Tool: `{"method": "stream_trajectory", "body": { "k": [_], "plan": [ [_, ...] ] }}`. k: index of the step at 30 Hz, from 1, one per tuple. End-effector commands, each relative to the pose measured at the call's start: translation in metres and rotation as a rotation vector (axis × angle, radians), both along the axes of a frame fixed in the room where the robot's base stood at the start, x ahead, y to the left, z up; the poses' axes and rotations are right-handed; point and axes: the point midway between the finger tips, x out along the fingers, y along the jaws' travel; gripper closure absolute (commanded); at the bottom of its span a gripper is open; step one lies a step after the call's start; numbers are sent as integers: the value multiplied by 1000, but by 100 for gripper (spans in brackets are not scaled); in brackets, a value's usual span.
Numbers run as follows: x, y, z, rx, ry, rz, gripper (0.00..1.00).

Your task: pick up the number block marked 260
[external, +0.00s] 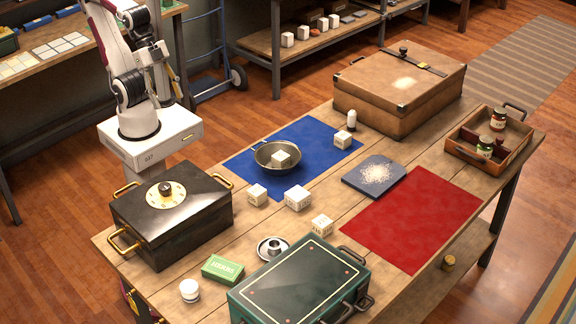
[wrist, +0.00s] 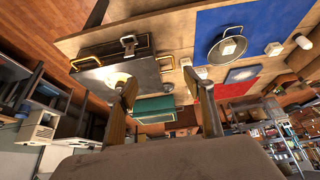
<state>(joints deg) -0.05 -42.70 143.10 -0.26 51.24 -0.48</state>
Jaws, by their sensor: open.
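Several white cube blocks with dark marks stand on the table; the marks are too small to read, so I cannot tell which is 260. One block (external: 257,195), another block (external: 298,198) and a third block (external: 322,225) stand on bare wood near the middle. One block (external: 281,158) sits in the metal pan (external: 264,149), and one block (external: 344,140) is at the blue mat's right side. My gripper (wrist: 165,103) is open and empty in the wrist view, its fingers wide apart, away from the blocks. I cannot make it out in the external view.
A black box (external: 175,225) stands left, a green case (external: 300,285) in front, and a brown suitcase (external: 395,95) at the back. A wooden tray (external: 470,155) holds jars. The blue mat (external: 315,135), dark slab (external: 360,185) and red mat (external: 410,225) lie flat.

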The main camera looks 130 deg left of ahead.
Motion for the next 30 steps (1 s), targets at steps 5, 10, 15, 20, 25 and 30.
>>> {"method": "stream_trajectory", "body": {
  "k": [5,10,15,20,25,30],
  "plan": [
    [17,-5,5,-58,-21,61,48],
    [52,-12,16,-177,-65,188,48],
    [98,-18,28,-333,-118,359,48],
    [142,-17,39,-484,-167,530,48],
    [188,-10,47,-646,-216,719,48],
    [233,4,52,-805,-268,911,48]
  ]
}}
